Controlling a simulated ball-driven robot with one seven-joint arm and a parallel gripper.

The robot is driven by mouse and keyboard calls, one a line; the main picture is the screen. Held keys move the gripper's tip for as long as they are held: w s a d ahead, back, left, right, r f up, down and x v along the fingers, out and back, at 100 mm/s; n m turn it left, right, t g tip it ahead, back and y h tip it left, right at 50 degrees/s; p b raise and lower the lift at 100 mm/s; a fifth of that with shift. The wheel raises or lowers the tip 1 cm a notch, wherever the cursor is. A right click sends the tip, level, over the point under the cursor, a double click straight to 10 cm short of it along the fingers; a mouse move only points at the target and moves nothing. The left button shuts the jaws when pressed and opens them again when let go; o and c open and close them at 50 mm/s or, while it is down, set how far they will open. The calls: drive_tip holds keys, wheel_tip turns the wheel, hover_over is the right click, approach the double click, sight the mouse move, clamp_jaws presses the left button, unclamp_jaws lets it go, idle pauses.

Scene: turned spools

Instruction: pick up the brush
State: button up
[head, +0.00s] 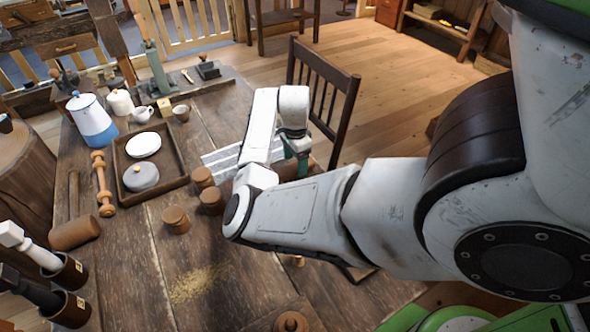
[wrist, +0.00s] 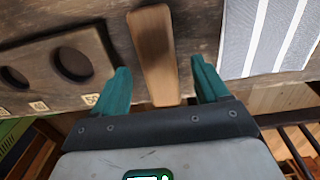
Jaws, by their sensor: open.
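In the wrist view, a flat, tapering wooden piece (wrist: 152,50), which looks like the brush's handle, lies on the worn wooden table. Its near end is between the two teal fingers of my gripper (wrist: 160,72), with a gap on each side. My gripper is open. No bristles show, so I cannot confirm from this view that it is the brush. In the head view, my gripper (head: 298,156) is low over the table's far right edge, partly behind my arm. I cannot make out the brush there.
A dark wooden block with round holes (wrist: 75,62) is left of the fingers; a striped cloth (wrist: 268,35) is right. In the head view, a chair (head: 345,95) stands close beyond the table edge. Wooden pots (head: 176,219), a tray (head: 152,193) and a blue-white pot (head: 92,122) are left.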

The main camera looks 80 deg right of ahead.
sight(296, 165)
drive_tip(key=shift+f, duration=1.9)
drive_tip(key=shift+c, duration=0.3)
drive_tip(key=c, duration=1)
drive_tip(key=shift+c, duration=0.2)
drive_tip(key=shift+r, duration=0.1)
